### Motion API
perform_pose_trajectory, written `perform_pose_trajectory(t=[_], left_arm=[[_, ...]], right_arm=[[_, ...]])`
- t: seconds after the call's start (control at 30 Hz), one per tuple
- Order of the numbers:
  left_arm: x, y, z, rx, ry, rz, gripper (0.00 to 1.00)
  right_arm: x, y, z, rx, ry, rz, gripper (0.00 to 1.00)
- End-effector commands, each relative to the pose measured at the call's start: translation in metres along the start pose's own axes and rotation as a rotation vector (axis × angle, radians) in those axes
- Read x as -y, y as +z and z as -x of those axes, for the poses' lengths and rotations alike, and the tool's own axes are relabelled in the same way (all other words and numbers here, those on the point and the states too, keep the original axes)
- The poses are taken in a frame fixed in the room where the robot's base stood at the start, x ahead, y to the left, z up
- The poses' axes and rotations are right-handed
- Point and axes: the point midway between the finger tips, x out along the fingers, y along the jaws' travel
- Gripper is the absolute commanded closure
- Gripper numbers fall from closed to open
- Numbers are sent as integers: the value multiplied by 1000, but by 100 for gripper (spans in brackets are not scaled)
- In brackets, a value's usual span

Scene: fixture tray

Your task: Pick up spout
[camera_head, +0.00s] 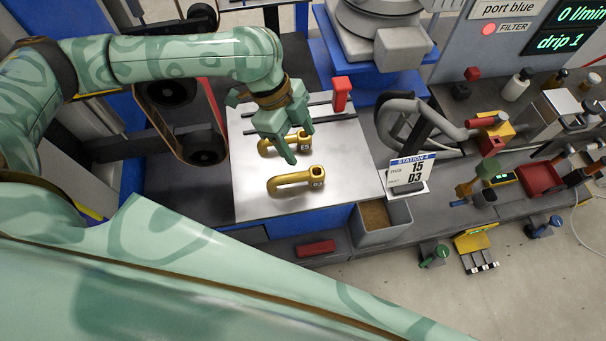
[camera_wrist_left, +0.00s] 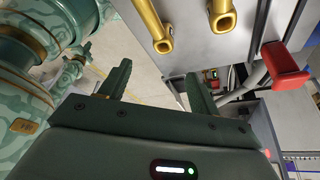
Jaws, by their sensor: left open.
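Two brass spouts lie on a bright metal plate (camera_head: 250,200). The nearer spout (camera_head: 295,181) bears a label that seems to read D3. The farther spout (camera_head: 268,146) has a label I cannot read surely and is partly hidden by my left gripper. My left gripper (camera_head: 299,146) hangs open and empty above the plate, over the farther spout. In the left wrist view both spouts, one (camera_wrist_left: 150,25) and another (camera_wrist_left: 222,17), show beyond the open fingers (camera_wrist_left: 158,72). A small green part at left there may be my right gripper; its state is unclear.
A red block (camera_head: 341,93) stands at the plate's back right. A sign (camera_head: 409,174) reading STATION 4, 15, D3 stands right of the plate. A grey bin (camera_head: 382,238) sits in front of it. Valves and a red tray (camera_head: 540,178) crowd the right bench.

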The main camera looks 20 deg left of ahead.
Motion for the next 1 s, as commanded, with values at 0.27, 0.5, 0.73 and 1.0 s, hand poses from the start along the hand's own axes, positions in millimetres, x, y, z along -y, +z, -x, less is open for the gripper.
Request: perform_pose_trajectory(t=[0.27,0.5,0.73,1.0], left_arm=[[1,1,-53,-1,0,2,37],[2,2,-72,-1,1,2,37],[4,4,-108,-2,1,3,37],[5,3,-107,0,-3,2,48]], right_arm=[[5,-3,-20,1,-8,-1,100],[5,-1,-30,5,-9,-1,100],[4,6,-47,20,-10,0,100],[2,6,-45,20,-7,0,100]])
